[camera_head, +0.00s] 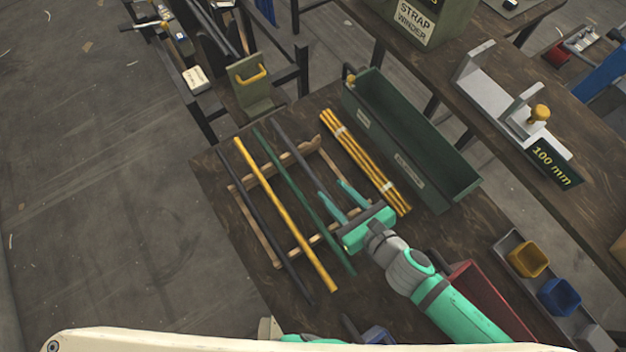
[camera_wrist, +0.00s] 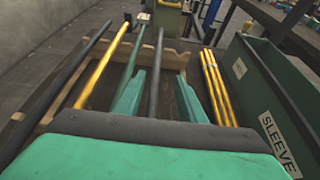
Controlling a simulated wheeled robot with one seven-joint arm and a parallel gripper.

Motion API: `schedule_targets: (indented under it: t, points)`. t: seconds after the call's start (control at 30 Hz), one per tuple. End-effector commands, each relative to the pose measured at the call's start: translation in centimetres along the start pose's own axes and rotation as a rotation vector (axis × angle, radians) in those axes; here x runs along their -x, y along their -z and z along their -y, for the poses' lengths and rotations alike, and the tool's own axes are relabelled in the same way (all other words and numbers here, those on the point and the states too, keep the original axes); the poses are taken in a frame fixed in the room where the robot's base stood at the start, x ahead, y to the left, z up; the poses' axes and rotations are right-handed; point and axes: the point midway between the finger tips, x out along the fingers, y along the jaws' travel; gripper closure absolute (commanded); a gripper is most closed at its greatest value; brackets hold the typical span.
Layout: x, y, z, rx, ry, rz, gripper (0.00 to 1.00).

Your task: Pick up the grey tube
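The grey tube (camera_head: 293,145) lies on a wooden rack, the rightmost of the separate tubes there. In the wrist view the grey tube (camera_wrist: 155,75) runs lengthwise between the two teal fingers of my gripper (camera_wrist: 155,75), with a gap on each side. In the head view my gripper (camera_head: 330,188) reaches over the near part of the tube, hiding its near end. The fingers are open, one on each side of the tube; their exact height against it is hard to tell.
A green tube (camera_head: 290,195), a yellow tube (camera_head: 285,215) and a black tube (camera_head: 262,220) lie to the left on the rack (camera_head: 262,173). A yellow tube bundle (camera_head: 365,160) and a dark green bin (camera_head: 425,150) stand to the right. A red bin (camera_head: 485,295) is near my arm.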

Motion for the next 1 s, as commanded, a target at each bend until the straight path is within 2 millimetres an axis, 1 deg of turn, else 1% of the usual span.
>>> schedule_targets:
  t: [0.2,0.3,0.57,0.8,0.9,1.0]
  points:
    - [-3.0,0.0,0.0,-0.002,0.002,0.001,0.63]
    - [-4.1,0.0,0.1,-0.002,0.003,0.002,0.63]
    - [-5.6,0.1,-0.1,-0.003,0.002,0.001,0.63]
    - [-8.3,0.2,-0.9,-0.005,-0.001,0.001,0.63]
    - [-9.5,0.2,-0.9,-0.002,-0.001,0.001,0.63]
    - [-10.2,0.2,-0.9,-0.002,0.000,0.001,0.63]
